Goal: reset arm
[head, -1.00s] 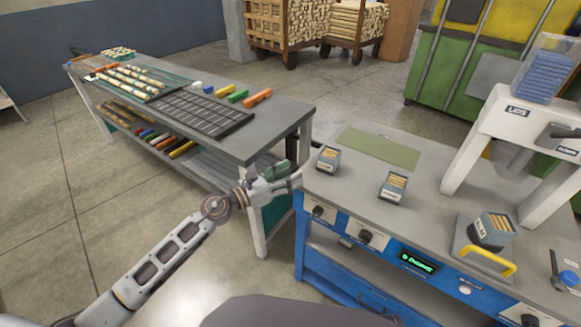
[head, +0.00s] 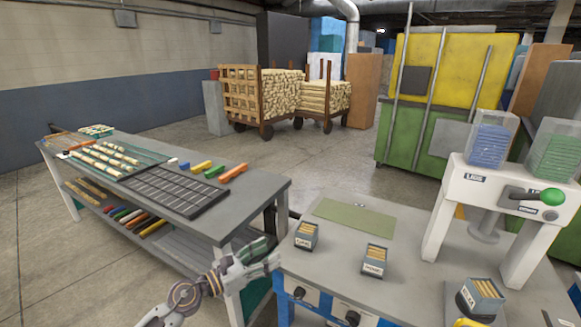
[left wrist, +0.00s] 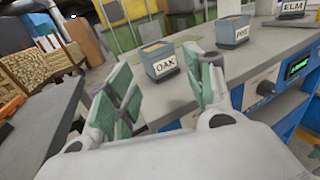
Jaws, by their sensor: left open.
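My left gripper (head: 268,256) is open and empty. It hangs by the near left corner of the blue-fronted workbench (head: 335,276), with its green-padded fingers pointing toward the bench. In the left wrist view the spread fingers of the left gripper (left wrist: 170,88) show with the OAK box (left wrist: 162,66) beyond them, not touched. The OAK box also stands on the bench in the head view (head: 306,240). My right gripper is not in view.
More labelled boxes of wooden pieces stand on the bench: PINE (head: 375,264) and ELM (head: 480,302). A green mat (head: 354,218) lies behind them. A white dispenser stand (head: 465,188) is at right. A grey table (head: 262,192) with a black grid tray (head: 178,192) is at left.

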